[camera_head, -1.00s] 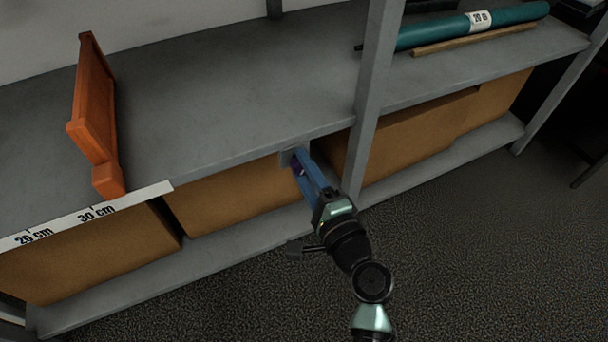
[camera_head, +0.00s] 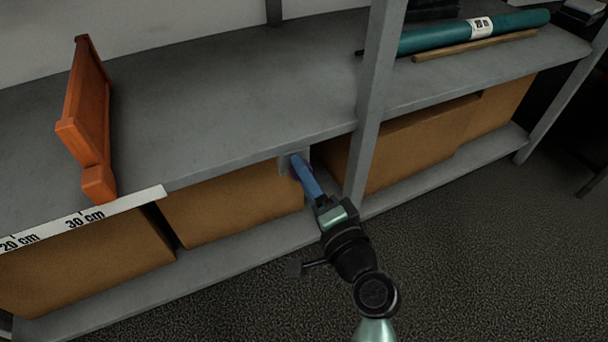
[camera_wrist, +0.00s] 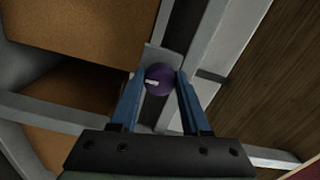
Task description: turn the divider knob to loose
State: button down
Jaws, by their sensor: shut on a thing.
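The divider knob (camera_wrist: 159,79) is round and purple with a short white mark on its left side in the wrist view. It sits on a grey plate (camera_wrist: 156,55) at the shelf's front edge. My gripper (camera_wrist: 160,84) has its two blue fingers on opposite sides of the knob and is shut on it. In the head view my gripper (camera_head: 298,163) reaches the plate and hides most of the knob. The orange divider (camera_head: 88,125) stands upright on the shelf at the left. No lettering around the knob can be read.
A white ruler strip (camera_head: 130,203) with 20 cm and 30 cm marks runs along the front edge of the grey shelf (camera_head: 220,95). A grey post (camera_head: 372,100) rises right of my gripper. Brown boxes (camera_head: 230,203) stand below. A teal roll (camera_head: 445,36) lies at upper right.

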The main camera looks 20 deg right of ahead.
jog(key=shift+c, duration=1.9)
grip_release()
jog(key=s+p, duration=0.3)
jog(key=s, duration=1)
jog(key=shift+d+p, duration=0.2)
jog(key=shift+p, duration=0.1)
